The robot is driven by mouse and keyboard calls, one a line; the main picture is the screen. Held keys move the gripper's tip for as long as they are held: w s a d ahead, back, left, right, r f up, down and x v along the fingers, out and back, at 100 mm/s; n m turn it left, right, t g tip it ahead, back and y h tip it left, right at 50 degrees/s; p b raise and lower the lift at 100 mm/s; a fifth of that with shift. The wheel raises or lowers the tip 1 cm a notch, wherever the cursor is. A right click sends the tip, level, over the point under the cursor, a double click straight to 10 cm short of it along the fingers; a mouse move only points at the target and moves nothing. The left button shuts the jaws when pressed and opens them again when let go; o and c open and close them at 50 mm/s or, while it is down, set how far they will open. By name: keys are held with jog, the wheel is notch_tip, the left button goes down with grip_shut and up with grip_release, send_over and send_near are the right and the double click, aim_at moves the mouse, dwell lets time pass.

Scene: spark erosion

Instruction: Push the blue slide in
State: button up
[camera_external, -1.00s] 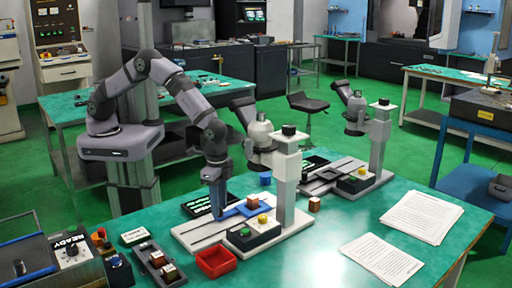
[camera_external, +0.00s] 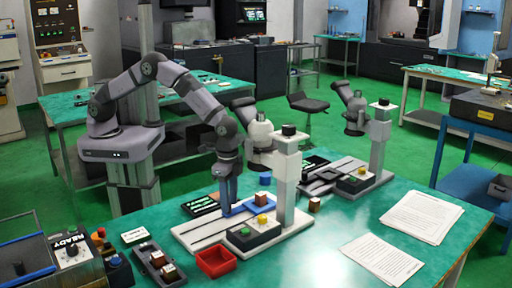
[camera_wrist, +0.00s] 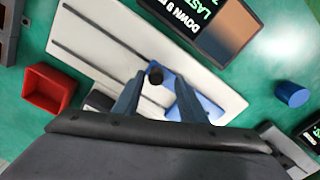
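The blue slide (camera_external: 246,207) lies on the white base plate (camera_external: 190,240) of the near microscope stand. It also shows in the wrist view (camera_wrist: 205,100), partly behind my right finger. A black round knob (camera_wrist: 155,75) stands at the slide's left end. My gripper (camera_external: 228,211) points down at that left end. In the wrist view my gripper (camera_wrist: 159,76) has its fingers apart, with the knob between the tips and a gap visible on its right.
The microscope column (camera_external: 287,180) and a black box with green and yellow buttons (camera_external: 250,233) stand close on the right. A red tray (camera_external: 215,263) lies in front. A dark display (camera_external: 200,205) lies behind, and a blue cylinder (camera_external: 265,178) stands further back.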

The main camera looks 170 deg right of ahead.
jog(key=shift+w+d, duration=0.2)
